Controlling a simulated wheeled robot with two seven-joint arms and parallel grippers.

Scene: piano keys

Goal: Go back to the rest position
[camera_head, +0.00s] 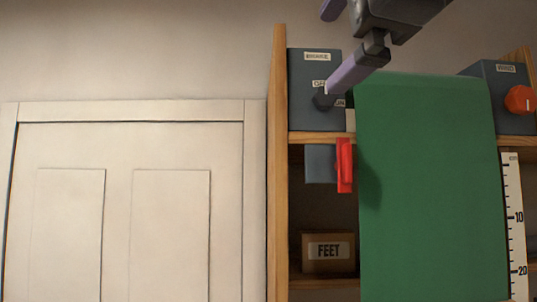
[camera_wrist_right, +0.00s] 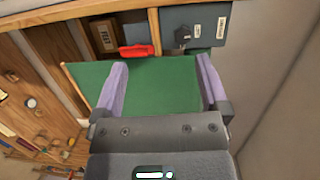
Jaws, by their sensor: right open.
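My right gripper (camera_head: 328,52) comes in from the top edge of the head view. Its two purple fingers are spread wide, and one overlaps the front of a grey box (camera_head: 308,60) with a dark knob (camera_head: 322,99). In the right wrist view, the right gripper (camera_wrist_right: 161,64) is open with nothing between its fingers. A green panel (camera_head: 430,180) shows behind the fingers there (camera_wrist_right: 160,95). The grey box (camera_wrist_right: 207,18) and its knob (camera_wrist_right: 182,35) lie beyond the fingertips, apart from them. My left gripper is in neither view.
A wooden shelf (camera_head: 278,200) holds the grey box, a red handle (camera_head: 344,165), a box labelled FEET (camera_head: 328,252) and a grey box with a red knob (camera_head: 519,99). A ruler (camera_head: 514,220) stands at right. A pale panelled door (camera_head: 120,150) is at left.

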